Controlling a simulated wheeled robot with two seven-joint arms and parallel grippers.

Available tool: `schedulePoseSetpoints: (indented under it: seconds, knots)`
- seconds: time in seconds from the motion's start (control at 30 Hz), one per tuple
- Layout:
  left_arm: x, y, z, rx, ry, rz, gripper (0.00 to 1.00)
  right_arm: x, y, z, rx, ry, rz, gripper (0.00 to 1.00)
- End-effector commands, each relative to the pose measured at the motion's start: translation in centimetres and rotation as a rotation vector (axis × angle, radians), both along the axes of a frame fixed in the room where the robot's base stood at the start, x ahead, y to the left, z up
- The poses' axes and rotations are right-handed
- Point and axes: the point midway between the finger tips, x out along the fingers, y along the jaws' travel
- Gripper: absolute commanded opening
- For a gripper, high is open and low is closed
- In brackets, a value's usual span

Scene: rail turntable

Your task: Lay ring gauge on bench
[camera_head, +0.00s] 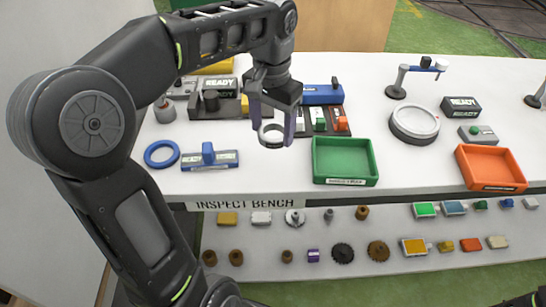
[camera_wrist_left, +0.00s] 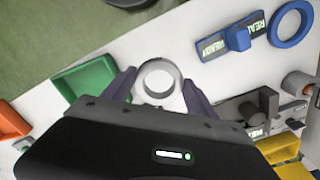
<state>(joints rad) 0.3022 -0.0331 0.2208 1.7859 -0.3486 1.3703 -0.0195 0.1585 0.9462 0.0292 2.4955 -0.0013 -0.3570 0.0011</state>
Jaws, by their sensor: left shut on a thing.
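The ring gauge is a small silver-grey ring (camera_head: 272,145), held flat above or at the white inspect bench (camera_head: 240,177). My left gripper (camera_head: 272,132) points down and is shut on it, one finger on each side. In the left wrist view the ring (camera_wrist_left: 158,65) sits between the two fingertips with its hole showing. I cannot tell whether its underside touches the bench. My right gripper is not in view.
A green tray (camera_head: 345,182) is close to the ring's right, with an orange tray (camera_head: 490,187) farther right. A blue ring (camera_head: 150,163) and a blue-knobbed block (camera_head: 208,155) lie left. Fixtures with coloured blocks (camera_head: 320,123) stand behind. A lower shelf (camera_head: 330,225) holds several small parts.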

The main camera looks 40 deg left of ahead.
Motion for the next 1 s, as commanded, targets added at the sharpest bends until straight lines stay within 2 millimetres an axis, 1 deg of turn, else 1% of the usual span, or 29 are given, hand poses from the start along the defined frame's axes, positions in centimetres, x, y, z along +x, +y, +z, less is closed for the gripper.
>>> schedulePoseSetpoints:
  seconds: [0.03, 0.13, 0.23, 0.3, 0.6, 0.67, 0.87, 1.0]
  knots:
    - [-0.1, 0.0, -1.2, 0.0, 0.004, 0.0, 0.17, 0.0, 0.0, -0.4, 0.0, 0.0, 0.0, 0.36]
    - [-0.1, 0.0, -2.9, -0.001, 0.005, 0.001, 0.17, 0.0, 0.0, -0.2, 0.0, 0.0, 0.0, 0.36]
    - [-0.1, 0.0, -4.2, 0.0, 0.002, 0.0, 0.17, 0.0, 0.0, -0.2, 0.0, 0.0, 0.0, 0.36]
    - [0.0, 0.0, -4.6, 0.0, 0.001, 0.0, 0.17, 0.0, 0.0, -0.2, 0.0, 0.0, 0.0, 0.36]
    - [0.0, 0.0, -4.8, 0.0, 0.001, 0.0, 0.17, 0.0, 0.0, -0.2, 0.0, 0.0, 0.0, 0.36]
    - [0.0, 0.0, -5.3, 0.0, 0.002, 0.0, 0.17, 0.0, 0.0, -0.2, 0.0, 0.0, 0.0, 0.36]
    - [-0.1, 0.0, -7.9, 0.0, 0.002, 0.001, 0.17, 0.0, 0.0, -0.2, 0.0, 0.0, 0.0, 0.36]
    - [0.0, 0.0, -8.4, 0.0, 0.0, 0.001, 0.17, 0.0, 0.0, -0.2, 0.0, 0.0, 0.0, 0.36]
